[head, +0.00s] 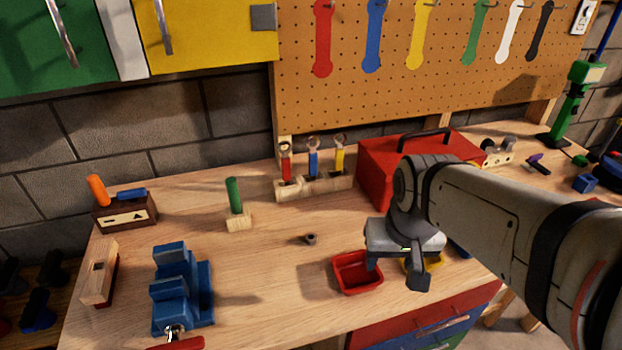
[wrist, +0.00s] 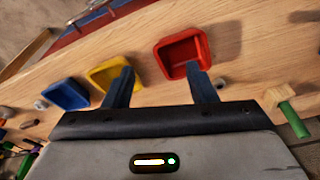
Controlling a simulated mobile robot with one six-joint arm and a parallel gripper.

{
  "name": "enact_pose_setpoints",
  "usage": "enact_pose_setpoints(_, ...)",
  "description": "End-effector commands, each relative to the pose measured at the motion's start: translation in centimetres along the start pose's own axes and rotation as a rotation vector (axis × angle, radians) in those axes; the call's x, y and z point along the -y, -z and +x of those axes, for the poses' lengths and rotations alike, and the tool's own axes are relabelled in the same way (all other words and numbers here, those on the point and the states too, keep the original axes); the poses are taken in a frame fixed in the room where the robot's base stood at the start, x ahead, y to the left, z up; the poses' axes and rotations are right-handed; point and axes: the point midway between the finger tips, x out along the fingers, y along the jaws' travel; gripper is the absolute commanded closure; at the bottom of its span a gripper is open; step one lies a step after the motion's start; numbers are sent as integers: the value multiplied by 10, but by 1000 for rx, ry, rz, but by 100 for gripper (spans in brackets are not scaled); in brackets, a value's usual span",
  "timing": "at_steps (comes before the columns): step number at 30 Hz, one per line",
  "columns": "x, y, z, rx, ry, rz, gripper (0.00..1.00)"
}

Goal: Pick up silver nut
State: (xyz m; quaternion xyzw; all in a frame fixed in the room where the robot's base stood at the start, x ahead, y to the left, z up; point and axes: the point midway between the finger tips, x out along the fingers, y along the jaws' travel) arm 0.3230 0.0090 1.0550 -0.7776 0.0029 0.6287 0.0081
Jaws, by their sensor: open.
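My gripper (head: 396,272) is open and empty above the workbench, beside the red bin; its two fingers also show in the wrist view (wrist: 159,71). A small grey, silver-looking nut (wrist: 40,104) lies on the wood left of the blue bin in the wrist view. In the head view I cannot make it out; my arm covers that side. A darker small nut (head: 310,238) lies alone on the bench left of the red bin. It shows close to the right finger in the wrist view (wrist: 220,83).
Small red (head: 357,287), yellow (wrist: 107,78) and blue (wrist: 68,93) bins stand in a row. A red toolbox (head: 385,170) is behind my arm. A blue vise (head: 180,290), a green-handled tool in a block (head: 235,197) and a tool rack (head: 313,185) stand left. The middle bench is mostly clear.

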Motion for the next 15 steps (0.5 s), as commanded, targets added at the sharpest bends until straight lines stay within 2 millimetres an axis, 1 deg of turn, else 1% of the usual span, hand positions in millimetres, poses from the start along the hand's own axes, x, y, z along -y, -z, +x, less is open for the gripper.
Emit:
enact_pose_setpoints(1, 7, 15, -4, 19, 3, 6, 49)
enact_pose_setpoints(2, 11, 24, -4, 29, 5, 15, 49)
enact_pose_setpoints(3, 18, 37, -3, 43, 6, 28, 49)
enact_pose_setpoints(7, 44, 79, 6, 91, 6, 79, 49)
enact_pose_setpoints(9, 60, 99, 15, 116, 3, 106, 49)
enact_pose_setpoints(12, 84, 124, 32, 148, -5, 142, 49)
enact_pose_setpoints(15, 106, 141, 48, 174, -14, 174, 49)
